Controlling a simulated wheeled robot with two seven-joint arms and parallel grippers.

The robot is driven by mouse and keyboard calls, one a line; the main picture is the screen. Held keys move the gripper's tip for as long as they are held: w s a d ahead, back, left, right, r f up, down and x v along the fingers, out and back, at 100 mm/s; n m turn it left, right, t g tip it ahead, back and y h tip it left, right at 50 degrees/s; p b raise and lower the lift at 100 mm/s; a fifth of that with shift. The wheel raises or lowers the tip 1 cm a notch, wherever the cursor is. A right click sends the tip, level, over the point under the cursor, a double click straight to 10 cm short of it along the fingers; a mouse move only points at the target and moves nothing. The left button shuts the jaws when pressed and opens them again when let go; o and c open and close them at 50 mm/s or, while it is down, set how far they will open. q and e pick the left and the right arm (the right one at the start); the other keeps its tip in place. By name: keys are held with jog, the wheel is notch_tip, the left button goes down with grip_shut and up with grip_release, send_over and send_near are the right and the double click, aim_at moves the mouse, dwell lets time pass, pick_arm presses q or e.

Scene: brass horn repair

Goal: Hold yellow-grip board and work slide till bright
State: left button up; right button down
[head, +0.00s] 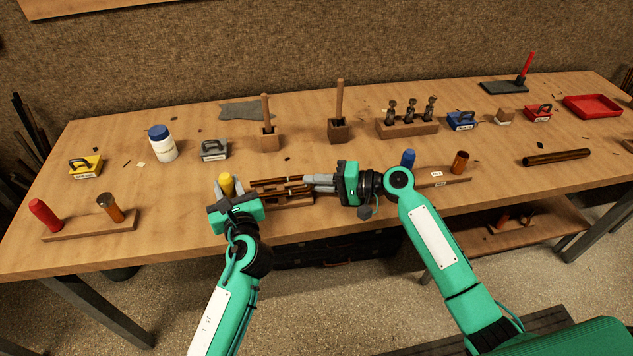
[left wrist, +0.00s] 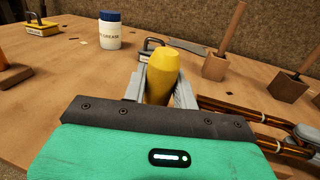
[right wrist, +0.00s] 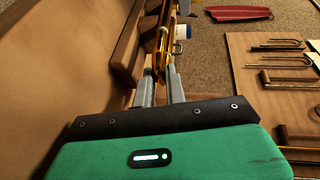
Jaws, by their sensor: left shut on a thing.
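The yellow grip (head: 227,184) stands upright near the table's front edge. My left gripper (head: 229,190) is shut on it, with a finger on each side in the left wrist view (left wrist: 160,85). The board under the grip is mostly hidden by the gripper and the slide. The slide (head: 280,188) is brown, coppery tubing with pale bands, lying just right of the yellow grip; it also shows in the left wrist view (left wrist: 240,113). My right gripper (head: 318,182) has its fingers at the slide's right end. In the right wrist view its fingers are close together beside brassy tubing; their hold is unclear.
A red-grip board (head: 85,227) lies at front left and a blue-grip board (head: 440,181) at right. Behind stand a white jar (head: 162,146), a grey handled block (head: 214,151) and wooden holders (head: 269,141). A dark tube (head: 556,157) lies far right.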

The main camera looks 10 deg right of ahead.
jog(key=shift+d, duration=1.95)
jog(key=c, duration=1.7)
grip_release()
jog(key=shift+a, duration=0.1)
jog(key=v, duration=1.2)
